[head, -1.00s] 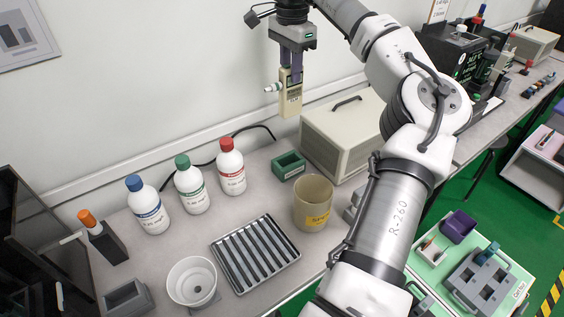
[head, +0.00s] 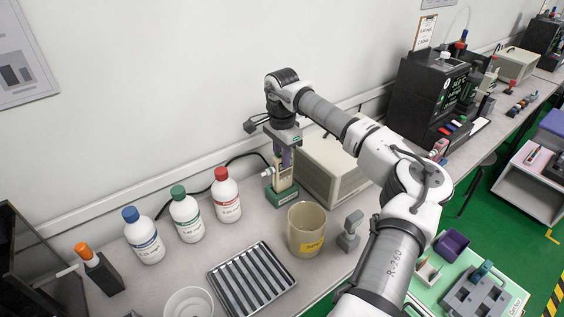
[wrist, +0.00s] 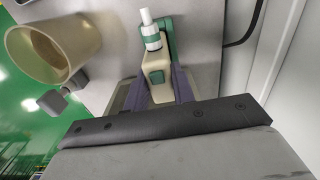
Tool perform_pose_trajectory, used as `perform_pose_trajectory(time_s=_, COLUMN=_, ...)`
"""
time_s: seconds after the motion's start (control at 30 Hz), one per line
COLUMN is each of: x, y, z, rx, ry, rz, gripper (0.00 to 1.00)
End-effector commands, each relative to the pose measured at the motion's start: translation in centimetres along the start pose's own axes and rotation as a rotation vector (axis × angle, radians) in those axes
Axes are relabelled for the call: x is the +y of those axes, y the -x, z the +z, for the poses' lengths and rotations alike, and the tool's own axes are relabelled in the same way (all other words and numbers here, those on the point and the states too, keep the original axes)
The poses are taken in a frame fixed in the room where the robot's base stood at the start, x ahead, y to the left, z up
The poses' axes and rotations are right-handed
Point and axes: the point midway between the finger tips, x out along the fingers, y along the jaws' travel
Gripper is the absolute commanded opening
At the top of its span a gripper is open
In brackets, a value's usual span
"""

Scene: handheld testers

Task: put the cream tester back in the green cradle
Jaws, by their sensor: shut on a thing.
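My gripper (head: 284,158) is shut on the cream tester (head: 284,174), with a finger on each side of its upper body. The tester is upright, with a white nozzle pointing left in the head view. Its lower end is at the green cradle (head: 281,197) on the bench; I cannot tell how deep it sits. In the wrist view the tester (wrist: 156,75) is between my fingers, its white and green nozzle toward the top. Part of the green cradle (wrist: 167,30) shows beside the nozzle; the rest is hidden behind the tester.
A beige pot (head: 306,236) stands just in front of the cradle. A large cream box (head: 335,165) is close on the right. Bottles with red (head: 227,200), green and blue caps stand to the left. A ridged tray (head: 252,278) lies in front.

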Motion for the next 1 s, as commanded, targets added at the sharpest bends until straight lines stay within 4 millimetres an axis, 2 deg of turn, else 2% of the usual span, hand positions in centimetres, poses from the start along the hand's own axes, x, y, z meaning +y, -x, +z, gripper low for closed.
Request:
perform_pose_trajectory(time_s=0.2, x=0.0, y=-2.9, z=0.0, rx=-0.002, ry=0.0, rz=0.0, gripper=0.0)
perform_pose_trajectory(time_s=0.57, x=0.0, y=-3.5, z=0.0, rx=0.0, ry=0.0, rz=0.0, gripper=0.0)
perform_pose_trajectory(time_s=0.6, x=0.0, y=-3.3, z=0.0, rx=0.0, ry=0.0, rz=0.0, gripper=0.3)
perform_pose_trajectory(time_s=0.7, x=0.0, y=-3.3, z=0.0, rx=0.0, ry=0.0, rz=0.0, gripper=0.43)
perform_pose_trajectory(time_s=0.73, x=0.0, y=-3.3, z=0.0, rx=0.0, ry=0.0, rz=0.0, gripper=0.47)
perform_pose_trajectory(time_s=1.0, x=0.0, y=-3.2, z=0.0, rx=-0.001, ry=0.0, rz=0.0, gripper=0.47)
